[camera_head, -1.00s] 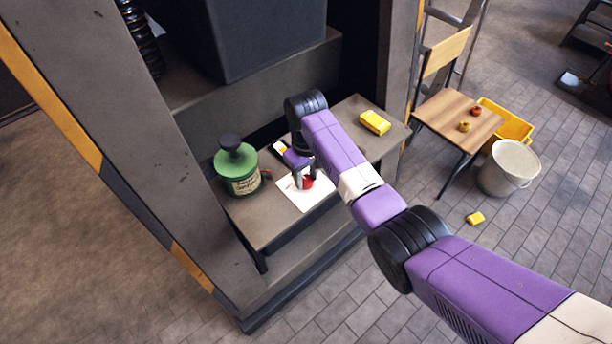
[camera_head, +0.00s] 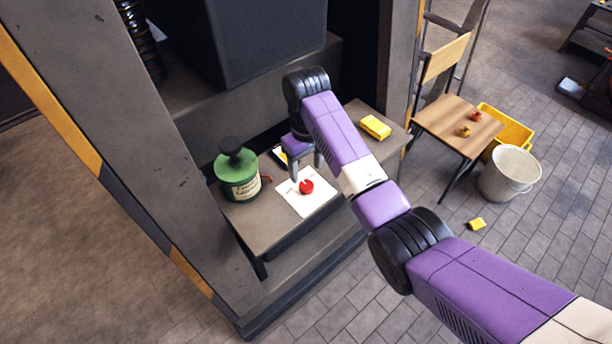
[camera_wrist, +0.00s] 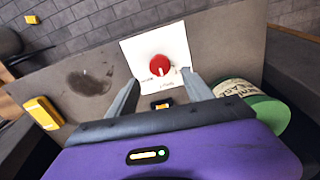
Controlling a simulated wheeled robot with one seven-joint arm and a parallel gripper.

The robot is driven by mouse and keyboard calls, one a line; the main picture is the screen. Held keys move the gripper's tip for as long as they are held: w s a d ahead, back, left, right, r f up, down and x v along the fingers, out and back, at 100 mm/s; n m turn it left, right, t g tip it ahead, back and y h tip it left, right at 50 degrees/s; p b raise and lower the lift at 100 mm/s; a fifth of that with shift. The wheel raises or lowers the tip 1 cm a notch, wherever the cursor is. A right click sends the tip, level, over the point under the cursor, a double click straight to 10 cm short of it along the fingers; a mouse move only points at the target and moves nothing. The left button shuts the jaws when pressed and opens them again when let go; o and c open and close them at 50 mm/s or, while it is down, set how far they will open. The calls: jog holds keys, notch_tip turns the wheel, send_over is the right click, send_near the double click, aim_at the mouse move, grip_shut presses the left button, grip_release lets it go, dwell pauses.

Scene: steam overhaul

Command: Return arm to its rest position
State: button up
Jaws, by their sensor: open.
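My gripper (camera_head: 305,171) is open and empty, just above and behind a red round object (camera_head: 307,187). The red object rests on a white sheet (camera_head: 318,207) on a small grey table (camera_head: 258,222). In the wrist view, my gripper's two fingers (camera_wrist: 156,88) stand apart, with the red object (camera_wrist: 160,66) beyond their tips on the white sheet (camera_wrist: 133,50). My purple arm reaches in from the lower right of the head view.
A green container (camera_head: 238,180) stands left of the sheet. A yellow block (camera_head: 375,127) lies at the table's right. A dark pillar (camera_head: 150,150) rises at left. A wooden chair (camera_head: 450,118), white bucket (camera_head: 509,172) and yellow bin (camera_head: 507,128) stand right.

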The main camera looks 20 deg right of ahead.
jog(key=shift+r, duration=0.7)
jog(key=shift+w, duration=0.25)
jog(key=w+a+r+t, duration=0.2)
jog(key=w+r+t, duration=0.2)
jog(key=w+t, duration=0.45)
jog(key=s+d+r+m+t, duration=0.1)
jog(key=s+r+t, duration=0.2)
jog(key=s, duration=2.3)
jog(key=s+d+r+m+t, duration=0.1)
jog(key=s+r+t, duration=0.2)
jog(key=s, duration=2.4)
jog(key=shift+s+m, duration=0.15)
jog(key=shift+m, duration=0.25)
